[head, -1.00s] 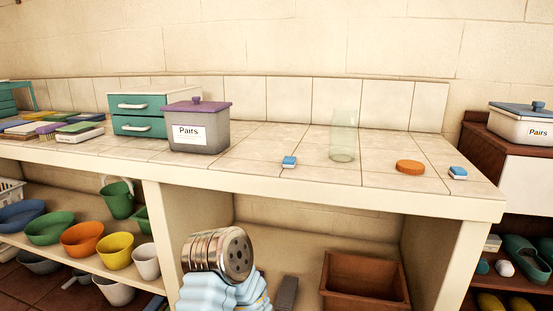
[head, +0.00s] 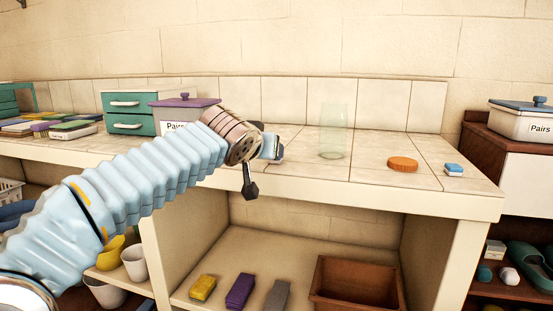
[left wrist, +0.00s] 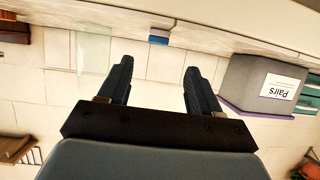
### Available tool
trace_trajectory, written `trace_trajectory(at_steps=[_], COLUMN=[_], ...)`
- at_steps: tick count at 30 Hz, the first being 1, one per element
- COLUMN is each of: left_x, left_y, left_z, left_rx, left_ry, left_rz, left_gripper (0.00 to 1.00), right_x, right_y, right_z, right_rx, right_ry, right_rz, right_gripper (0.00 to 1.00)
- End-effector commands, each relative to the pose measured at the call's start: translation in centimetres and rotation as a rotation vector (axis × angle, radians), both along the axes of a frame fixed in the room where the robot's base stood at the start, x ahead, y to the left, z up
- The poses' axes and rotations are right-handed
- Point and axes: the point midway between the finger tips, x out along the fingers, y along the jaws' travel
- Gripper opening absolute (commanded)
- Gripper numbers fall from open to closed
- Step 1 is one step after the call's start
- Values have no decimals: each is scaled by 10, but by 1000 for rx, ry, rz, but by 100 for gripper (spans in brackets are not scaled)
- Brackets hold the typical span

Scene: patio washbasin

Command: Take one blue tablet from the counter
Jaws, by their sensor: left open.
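One blue-and-white tablet (head: 269,147) on the counter (head: 330,178) shows partly behind my left gripper (head: 264,171) in the head view. In the left wrist view the tablet (left wrist: 159,37) lies just beyond and between the two dark fingertips, apart from them. My left gripper (left wrist: 159,66) is open and empty at the counter's front edge. A second blue tablet (head: 454,169) lies near the counter's right end, beside an orange disc (head: 403,164). My right gripper is in neither view.
A clear glass (head: 334,132) stands behind the tablets. A grey box with a purple lid (head: 185,102), labelled Pairs, and a teal drawer unit (head: 128,112) stand left. Below, a shelf holds yellow and purple blocks and a brown crate (head: 357,282).

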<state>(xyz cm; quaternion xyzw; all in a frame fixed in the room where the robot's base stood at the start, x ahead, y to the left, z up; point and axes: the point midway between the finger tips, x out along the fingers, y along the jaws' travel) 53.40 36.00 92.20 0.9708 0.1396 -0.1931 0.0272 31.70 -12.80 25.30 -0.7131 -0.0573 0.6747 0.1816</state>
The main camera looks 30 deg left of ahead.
Motion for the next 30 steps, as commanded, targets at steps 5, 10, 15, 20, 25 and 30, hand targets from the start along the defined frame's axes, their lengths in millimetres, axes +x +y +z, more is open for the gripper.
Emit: trace_trajectory(at_steps=[5, 10, 15, 20, 25, 30], left_x=[29, 41, 66, 82, 84, 84], left_y=[8, 11, 15, 20, 20, 20], left_z=[-12, -18, -29, -36, -37, -37], left_rx=[-2, 0, -2, -2, 0, -1], left_ry=[0, 2, 4, 2, 0, 0], left_rz=[-1, -2, -3, -3, -3, -3], left_gripper=[64, 64, 64, 64, 64, 50], right_x=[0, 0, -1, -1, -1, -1], right_y=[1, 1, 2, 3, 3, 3], right_z=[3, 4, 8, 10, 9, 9], right_rx=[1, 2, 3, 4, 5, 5], right_ry=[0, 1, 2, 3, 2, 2], right_rz=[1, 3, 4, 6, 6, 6], right_gripper=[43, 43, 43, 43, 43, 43])
